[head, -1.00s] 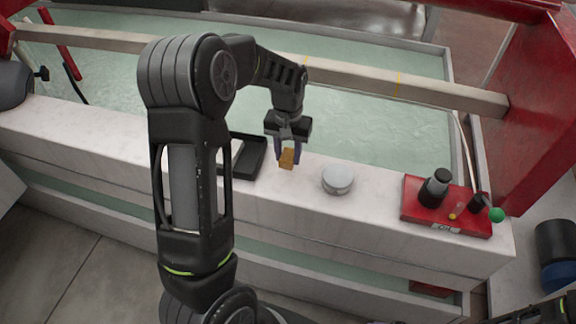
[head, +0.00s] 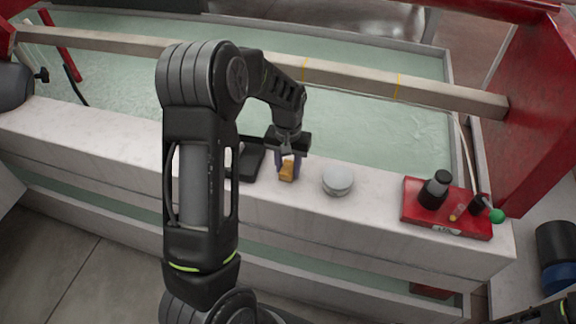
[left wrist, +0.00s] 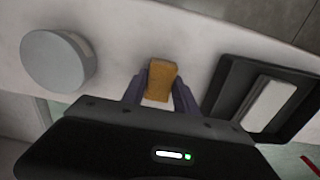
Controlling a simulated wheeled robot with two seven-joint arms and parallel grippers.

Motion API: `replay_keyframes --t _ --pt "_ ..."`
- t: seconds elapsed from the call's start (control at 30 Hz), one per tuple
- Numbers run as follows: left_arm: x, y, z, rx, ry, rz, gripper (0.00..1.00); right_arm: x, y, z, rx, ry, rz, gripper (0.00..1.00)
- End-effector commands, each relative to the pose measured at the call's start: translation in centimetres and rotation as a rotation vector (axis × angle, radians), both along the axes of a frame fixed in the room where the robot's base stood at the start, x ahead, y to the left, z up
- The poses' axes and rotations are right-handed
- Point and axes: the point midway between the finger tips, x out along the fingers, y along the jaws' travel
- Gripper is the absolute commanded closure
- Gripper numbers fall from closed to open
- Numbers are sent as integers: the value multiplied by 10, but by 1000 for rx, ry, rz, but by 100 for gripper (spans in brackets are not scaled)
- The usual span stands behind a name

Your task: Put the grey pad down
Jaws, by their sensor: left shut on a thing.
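My left gripper (head: 288,162) is shut on a small block-shaped pad (head: 287,173), low over the white counter (head: 375,208). The pad looks orange-brown, not grey. In the left wrist view the pad (left wrist: 160,80) stands out between the two purple-grey fingers, with a pale patch below it. I cannot tell whether its lower end touches the counter. No grey pad shows clearly.
A round grey disc-shaped thing (head: 337,180) stands just right of the held pad. A black tray (head: 247,165) with a pale block inside lies to the left. A red base (head: 412,207) with a black bottle stands further right. Water fills the basin behind.

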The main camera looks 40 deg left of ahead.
Motion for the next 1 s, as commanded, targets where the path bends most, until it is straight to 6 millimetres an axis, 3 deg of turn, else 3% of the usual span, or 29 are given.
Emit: replay_keyframes --t 0.1,0.13,0.37,0.77,1.0 --pt "0 0 -4 0 0 0 100 0 0 -3 0 0 0 25" --pt "0 0 -3 0 0 0 62 0 0 -2 0 0 0 25" --pt "0 0 -3 0 0 0 44 0 0 -2 0 0 0 25" --pt "1 0 5 0 -1 0 43 0 0 1 0 0 0 25" --pt "1 0 41 2 -5 0 43 0 0 2 0 0 0 25"
